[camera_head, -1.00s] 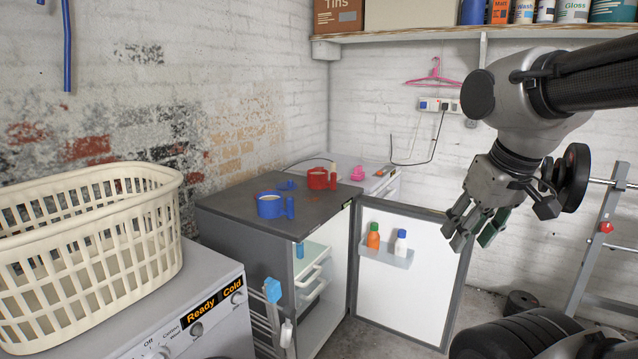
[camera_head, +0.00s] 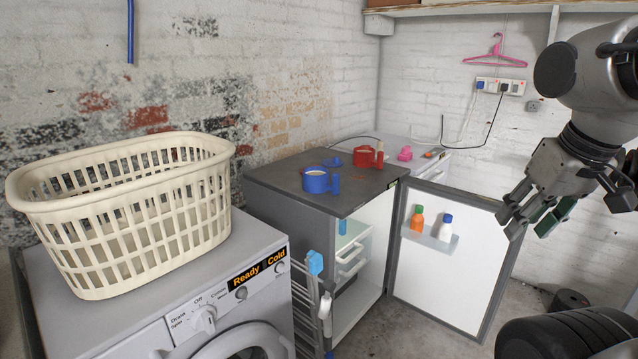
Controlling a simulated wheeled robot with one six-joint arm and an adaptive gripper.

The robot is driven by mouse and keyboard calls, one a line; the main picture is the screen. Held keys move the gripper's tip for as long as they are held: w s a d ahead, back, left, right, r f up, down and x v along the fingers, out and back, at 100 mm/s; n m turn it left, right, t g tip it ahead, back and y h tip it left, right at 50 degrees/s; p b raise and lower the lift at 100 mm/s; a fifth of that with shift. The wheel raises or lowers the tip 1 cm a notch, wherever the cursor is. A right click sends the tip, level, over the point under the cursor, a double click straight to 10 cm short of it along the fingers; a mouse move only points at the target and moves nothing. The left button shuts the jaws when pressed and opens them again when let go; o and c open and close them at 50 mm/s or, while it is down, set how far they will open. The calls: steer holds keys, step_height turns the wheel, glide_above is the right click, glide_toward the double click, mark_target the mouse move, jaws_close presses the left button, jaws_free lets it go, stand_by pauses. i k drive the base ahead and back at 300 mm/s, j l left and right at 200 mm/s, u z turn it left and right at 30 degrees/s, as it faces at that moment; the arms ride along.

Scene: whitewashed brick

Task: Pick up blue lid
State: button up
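A small flat blue piece, which looks like the blue lid (camera_head: 333,162), lies on the dark top of the small fridge (camera_head: 290,181), behind a blue pot (camera_head: 316,181). The blue pot has an upright handle at its right and pale contents. A red pot (camera_head: 363,156) stands just right of and behind the lid. My gripper (camera_head: 553,218) hangs at the right of the head view, in front of the wall and fridge door, well apart from the lid. Its fingers are spread and nothing shows between them.
The fridge door (camera_head: 470,285) stands open to the right, with an orange bottle (camera_head: 417,219) and a white bottle (camera_head: 445,228) in its shelf. A washing machine (camera_head: 160,320) with a cream basket (camera_head: 130,215) fills the left. A pink object (camera_head: 405,153) lies behind the fridge.

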mark_target(334, 162)
steer(key=i+l+z, duration=0.2)
steer(key=z, duration=0.3)
steer(key=i+l+z, duration=0.1)
steer(key=i+z, duration=0.2)
steer(key=z, duration=0.2)
steer(key=i+l+u, duration=0.15)
steer(key=i, duration=0.7)
steer(key=i+u, duration=0.4)
steer(key=i+l+u, duration=0.1)
steer(key=i+u, duration=0.15)
steer(key=u, duration=0.15)
steer(key=i+u, duration=0.1)
steer(key=u, duration=0.3)
steer(key=i+l+u, duration=0.1)
steer(key=u, duration=0.3)
